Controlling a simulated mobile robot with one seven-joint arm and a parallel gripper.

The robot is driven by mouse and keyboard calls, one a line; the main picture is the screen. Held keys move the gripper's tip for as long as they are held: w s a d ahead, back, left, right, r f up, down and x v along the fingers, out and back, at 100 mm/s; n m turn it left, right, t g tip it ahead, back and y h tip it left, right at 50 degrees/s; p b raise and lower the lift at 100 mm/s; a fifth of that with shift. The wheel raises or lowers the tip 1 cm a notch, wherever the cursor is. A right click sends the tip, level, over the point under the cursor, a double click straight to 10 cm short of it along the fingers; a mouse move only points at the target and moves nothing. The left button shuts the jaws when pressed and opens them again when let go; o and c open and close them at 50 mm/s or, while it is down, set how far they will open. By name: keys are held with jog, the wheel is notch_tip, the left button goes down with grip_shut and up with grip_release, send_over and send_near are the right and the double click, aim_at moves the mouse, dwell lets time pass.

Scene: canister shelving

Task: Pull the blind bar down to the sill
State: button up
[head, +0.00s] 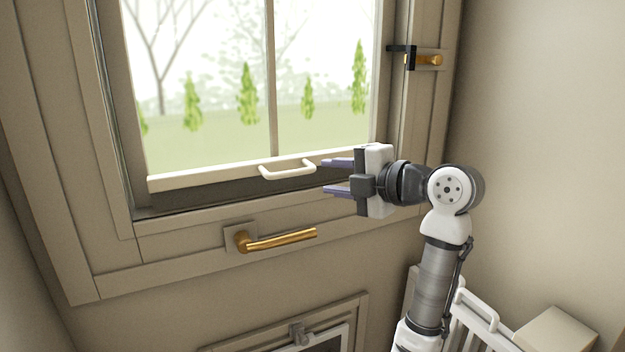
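The blind bar (215,175) is a pale cream bar across the lower part of the window, with a white looped handle (288,171) on it. It lies just above the dark strip at the window's bottom and the beige sill (180,224), with a narrow gap showing below it. My gripper (325,175) is to the right of the handle, its two purple fingers pointing left toward it. The fingers are spread apart with nothing between them. A small gap shows between fingertips and handle; their depth difference cannot be told. The bar's right end is partly hidden behind my gripper.
A brass lever handle (278,240) sticks out below the sill. A brass and black latch (420,59) is on the right frame. A framed panel (300,338) is at the bottom; a white rack (480,325) and beige box (555,332) stand lower right.

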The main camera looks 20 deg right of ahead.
jog(key=shift+v, duration=1.35)
jog(key=shift+r, duration=0.1)
